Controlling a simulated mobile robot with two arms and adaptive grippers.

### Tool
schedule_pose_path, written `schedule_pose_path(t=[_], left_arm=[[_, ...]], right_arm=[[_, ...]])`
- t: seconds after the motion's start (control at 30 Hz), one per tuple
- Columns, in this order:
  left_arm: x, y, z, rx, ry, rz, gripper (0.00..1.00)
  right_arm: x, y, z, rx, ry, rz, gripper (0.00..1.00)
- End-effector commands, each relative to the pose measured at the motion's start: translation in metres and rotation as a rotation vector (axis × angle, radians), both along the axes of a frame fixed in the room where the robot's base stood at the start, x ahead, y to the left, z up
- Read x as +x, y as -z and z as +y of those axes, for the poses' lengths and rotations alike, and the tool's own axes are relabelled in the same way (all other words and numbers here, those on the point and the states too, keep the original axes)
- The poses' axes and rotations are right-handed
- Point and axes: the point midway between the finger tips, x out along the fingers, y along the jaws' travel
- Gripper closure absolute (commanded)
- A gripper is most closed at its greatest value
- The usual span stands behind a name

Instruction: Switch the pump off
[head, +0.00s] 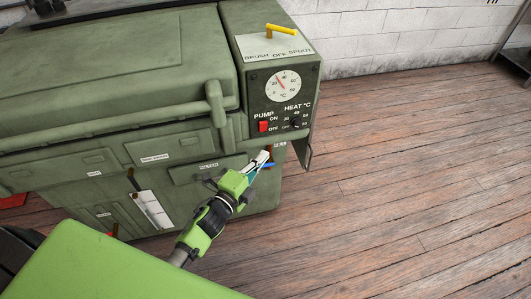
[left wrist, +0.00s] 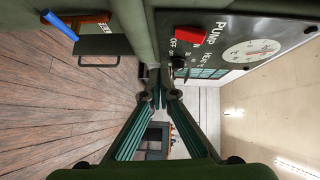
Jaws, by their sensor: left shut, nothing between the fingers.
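The pump switch (head: 263,127) is a red rocker under the word PUMP, with ON and OFF marked beside it, on the control panel of a green machine (head: 120,60). I cannot tell which way the rocker is tipped. The red switch also shows at the top of the left wrist view (left wrist: 191,36). My left gripper (head: 264,158) is shut and empty, below the switch and apart from it, in front of the machine. In the left wrist view its fingertips (left wrist: 158,90) meet below and left of the switch. My right gripper is not in view.
Near the switch are a black heat knob (head: 295,123), a round dial (head: 283,87) and a yellow lever (head: 281,30) on top. Bare wooden floor (head: 400,170) lies to the right.

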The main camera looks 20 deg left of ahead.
Motion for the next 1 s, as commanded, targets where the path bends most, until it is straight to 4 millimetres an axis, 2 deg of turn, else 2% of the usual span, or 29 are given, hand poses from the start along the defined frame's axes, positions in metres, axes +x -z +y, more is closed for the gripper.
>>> schedule_pose_path(t=[0.3,0.47,0.63,1.0], left_arm=[[-0.05,0.01,0.011,0.0,-0.002,0.003,1.0],[-0.068,0.013,0.015,0.0,-0.001,0.002,1.0],[-0.073,0.013,0.016,0.0,0.0,-0.001,1.0],[-0.073,0.013,0.016,0.0,-0.001,0.0,1.0]], right_arm=[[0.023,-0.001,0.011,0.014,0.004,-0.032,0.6],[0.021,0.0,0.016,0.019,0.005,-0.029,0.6],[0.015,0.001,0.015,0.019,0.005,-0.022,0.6],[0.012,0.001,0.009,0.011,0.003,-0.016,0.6]])
